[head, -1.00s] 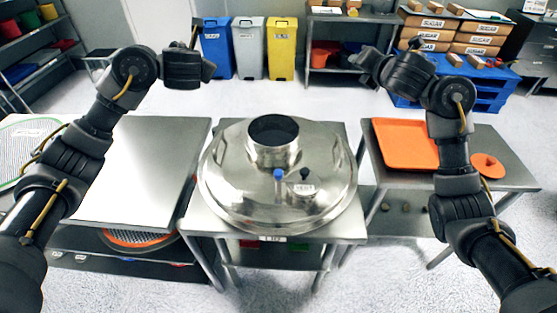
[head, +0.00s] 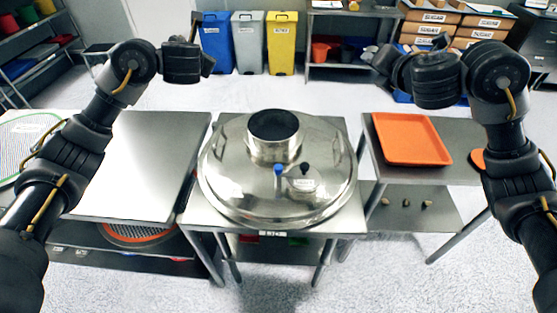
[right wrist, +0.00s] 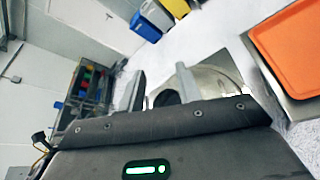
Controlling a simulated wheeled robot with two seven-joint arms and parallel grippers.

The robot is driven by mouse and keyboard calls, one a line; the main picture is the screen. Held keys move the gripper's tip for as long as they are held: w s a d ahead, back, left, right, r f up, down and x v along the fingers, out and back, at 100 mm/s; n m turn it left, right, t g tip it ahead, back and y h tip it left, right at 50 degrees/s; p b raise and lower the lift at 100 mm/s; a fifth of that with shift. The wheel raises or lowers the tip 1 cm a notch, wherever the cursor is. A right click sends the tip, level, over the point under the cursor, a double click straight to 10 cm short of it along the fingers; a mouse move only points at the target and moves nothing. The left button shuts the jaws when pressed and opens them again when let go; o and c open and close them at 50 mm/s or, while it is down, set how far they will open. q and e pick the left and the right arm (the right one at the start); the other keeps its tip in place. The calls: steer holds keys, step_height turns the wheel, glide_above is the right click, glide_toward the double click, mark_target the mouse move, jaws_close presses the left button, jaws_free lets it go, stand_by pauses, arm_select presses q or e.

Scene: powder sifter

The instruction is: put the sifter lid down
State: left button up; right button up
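The sifter lid (head: 225,185) is a shiny steel dome with a dark-mouthed collar, a blue-topped fitting and a black knob. It lies level on the middle steel table (head: 350,222) in the head view. Part of the lid also shows beyond the fingers in the right wrist view (right wrist: 218,78). My left gripper (head: 194,27) is raised above and left of the lid, clear of it; its finger gap cannot be made out. My right gripper (head: 384,60) is raised above and right of the lid. In the right wrist view its two fingers (right wrist: 160,92) stand apart with nothing between them.
A bare steel table (head: 150,160) stands left, with an orange-rimmed sieve (head: 140,234) beneath. An orange tray (head: 411,140) lies on the right table (head: 372,165). Blue, grey and yellow bins (head: 280,45) stand behind, across open floor.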

steer(key=s+d, duration=0.2)
steer(key=s, duration=0.7)
steer(key=shift+s+d+f, duration=0.2)
steer(key=shift+s, duration=0.1)
stand_by(0.3)
